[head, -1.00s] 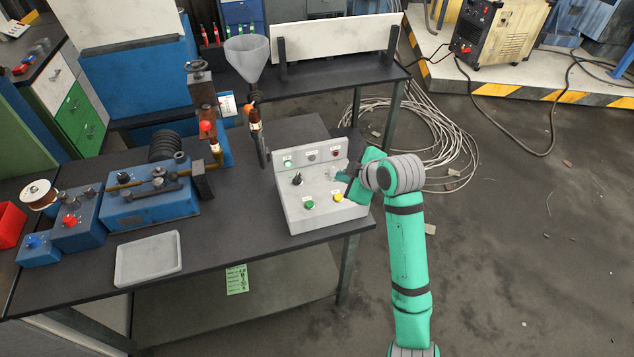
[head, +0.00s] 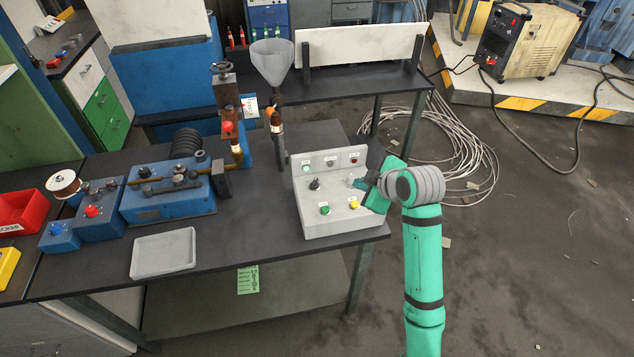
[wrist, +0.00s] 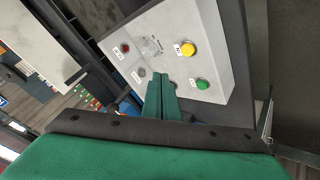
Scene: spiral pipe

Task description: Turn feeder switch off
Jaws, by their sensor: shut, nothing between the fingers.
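A grey control box (head: 340,220) stands at the table's front right corner. It carries a black rotary knob (head: 315,184), a pale, partly see-through knob (head: 352,181), a green button (head: 325,210) and a yellow button (head: 354,204). The labels are too small to read, so I cannot tell which control is the feeder switch. My gripper (head: 361,184) is shut and empty, at the box's right side close to the pale knob. In the wrist view, my shut fingers (wrist: 162,90) are over the box, with the pale knob (wrist: 152,47) beyond their tips. The black knob is not visible there.
The box's raised back panel bears green, grey and red lamps (head: 354,159). A funnel (head: 271,64) on a post stands behind it. Blue machinery (head: 168,203) and a grey tray (head: 163,254) are to the left. Open floor lies to the right.

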